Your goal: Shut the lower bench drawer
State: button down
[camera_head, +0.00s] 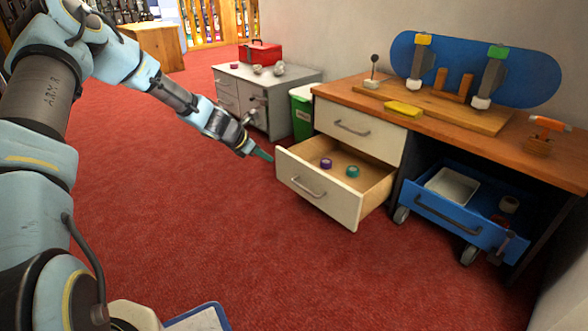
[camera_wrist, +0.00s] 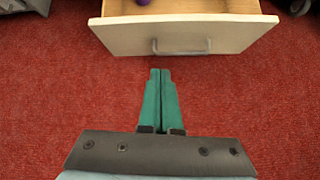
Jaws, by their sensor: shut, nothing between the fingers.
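The lower bench drawer (camera_head: 318,189) is pulled well out of the wooden-topped bench (camera_head: 345,98). It has a cream front with a grey bar handle (camera_head: 308,187). A purple roll (camera_head: 326,163) and a green roll (camera_head: 352,171) lie inside it. The upper drawer (camera_head: 352,129) looks shut. In the wrist view the lower drawer's front (camera_wrist: 185,36) and handle (camera_wrist: 180,47) lie beyond my fingertips. My gripper (camera_head: 268,158) has green fingers, shut and empty, in front of the drawer's left end in the head view. In the wrist view my gripper (camera_wrist: 160,72) shows a gap to the drawer front.
A blue wheeled cart (camera_head: 450,220) with a white tray stands under the bench, right of the drawer. A green bin (camera_head: 302,115) and grey cabinet (camera_head: 228,92) stand behind to the left. Red carpet (camera_head: 200,225) in front of the drawer is clear.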

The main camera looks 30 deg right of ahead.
jog(key=d+f+n, duration=0.1)
jog(key=d, duration=0.1)
jog(key=b, duration=0.6)
send_near(301, 165)
jog(key=f, duration=0.1)
jog(key=d+f, duration=0.1)
jog(key=f, duration=0.1)
jog(key=d+f, duration=0.1)
jog(key=f, duration=0.1)
jog(key=shift+w+d, duration=0.2)
jog(key=shift+w, duration=0.05)
jog(key=shift+w+d+r+b, duration=0.15)
jog(key=shift+d+b, duration=0.2)
jog(key=shift+d, duration=0.25)
jog(key=shift+d, duration=0.15)
